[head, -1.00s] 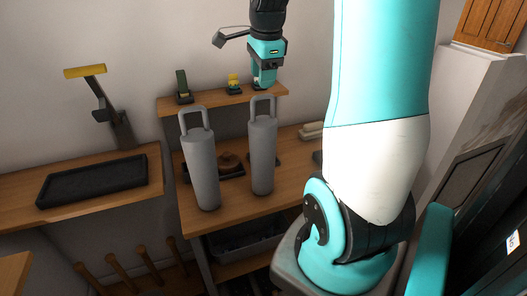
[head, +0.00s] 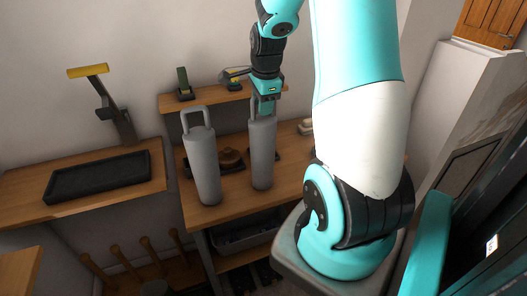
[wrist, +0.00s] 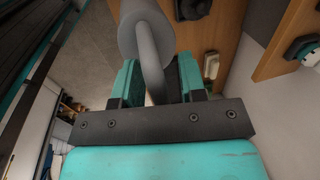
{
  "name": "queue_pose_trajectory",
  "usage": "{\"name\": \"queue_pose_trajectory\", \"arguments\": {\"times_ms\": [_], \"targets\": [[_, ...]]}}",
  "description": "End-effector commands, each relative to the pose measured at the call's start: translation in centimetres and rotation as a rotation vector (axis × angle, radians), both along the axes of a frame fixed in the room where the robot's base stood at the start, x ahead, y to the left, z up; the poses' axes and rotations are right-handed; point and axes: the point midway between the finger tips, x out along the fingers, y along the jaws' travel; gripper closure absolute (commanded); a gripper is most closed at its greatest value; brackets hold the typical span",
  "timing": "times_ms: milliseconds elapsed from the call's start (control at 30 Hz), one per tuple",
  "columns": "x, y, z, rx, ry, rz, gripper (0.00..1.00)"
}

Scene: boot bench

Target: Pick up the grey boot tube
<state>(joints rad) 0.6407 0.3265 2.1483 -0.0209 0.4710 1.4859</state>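Two grey boot tubes with loop handles stand upright on the wooden bench. The left tube is in the head view (head: 204,168). The right tube (head: 262,155) stands beside it, and it also shows in the wrist view (wrist: 145,30). My gripper (head: 265,108) is at the top of the right tube, pointing down over its handle. In the wrist view my gripper's teal fingers (wrist: 155,82) stand on either side of the handle loop, with gaps beside the bar, so it looks open around the handle. The handle's far side is hidden.
A shelf (head: 222,97) behind the tubes holds small brush-like items (head: 184,84). A black tray (head: 98,176) lies on the left bench (head: 40,208). A bin (head: 245,237) is below.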

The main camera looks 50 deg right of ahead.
Motion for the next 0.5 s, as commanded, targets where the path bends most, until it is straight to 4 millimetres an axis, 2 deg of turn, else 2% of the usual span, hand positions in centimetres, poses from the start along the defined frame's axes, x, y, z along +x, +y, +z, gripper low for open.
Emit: {"name": "queue_pose_trajectory", "arguments": {"times_ms": [33, 133, 167, 500], "targets": [[0.01, 0.0, 0.01, 0.0, 0.0, 0.0, 0.74], [0.0, -0.01, 0.02, 0.0, 0.0, 0.0, 0.97], [0.0, -0.01, 0.03, 0.0, 0.0, 0.0, 1.0], [0.03, -0.03, 0.2, -0.001, -0.001, 0.0, 1.0]]}}
